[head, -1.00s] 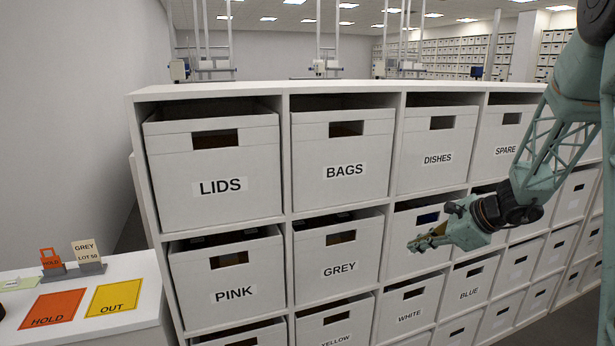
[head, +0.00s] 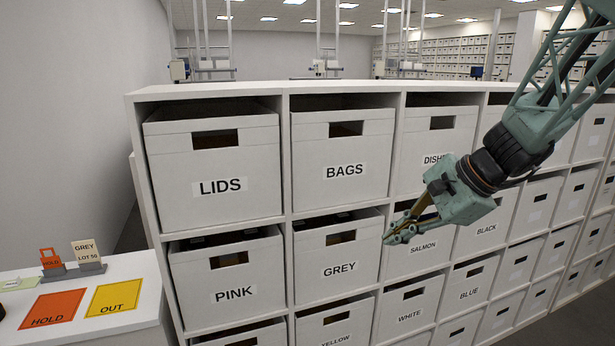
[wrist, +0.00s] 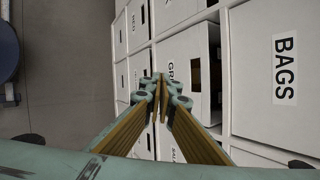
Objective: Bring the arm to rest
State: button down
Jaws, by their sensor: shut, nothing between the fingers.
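My gripper (head: 400,232) is at the end of my green arm, in front of the shelf at the right of the head view. It points down and to the left, with its fingertips just right of the GREY box (head: 338,258) and in front of the SALMON box (head: 424,247). Its fingers are shut and hold nothing. In the wrist view the fingertips of my gripper (wrist: 160,88) meet in front of the boxes, and the BAGS box (wrist: 275,70) shows at the right.
A white shelf (head: 286,160) full of labelled boxes, such as LIDS (head: 213,170) and PINK (head: 230,277), fills the middle. At the lower left a white table carries an orange HOLD mat (head: 52,308) and a yellow OUT mat (head: 115,297). Grey floor shows left in the wrist view.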

jog(key=s+a+r+n+h, duration=0.1)
jog(key=s+a+r+n, duration=0.15)
jog(key=s, duration=0.45)
jog(key=s+a+r+n+g, duration=0.1)
jog(key=s+r+n, duration=0.15)
jog(key=s, duration=0.45)
jog(key=s+a+r+n+h, duration=0.1)
jog(key=s+a+r+n, duration=0.15)
jog(key=s, duration=0.45)
jog(key=s+d+n+h, duration=0.2)
jog(key=s+d+n, duration=0.1)
jog(key=s, duration=0.6)
jog(key=s+d+n+h, duration=0.1)
jog(key=s+d+n, duration=0.2)
jog(key=s, duration=0.7)
jog(key=shift+r+n+h, duration=0.15)
jog(key=shift+n+h, duration=0.25)
jog(key=shift+n, duration=0.35)
jog(key=shift+s, duration=0.1)
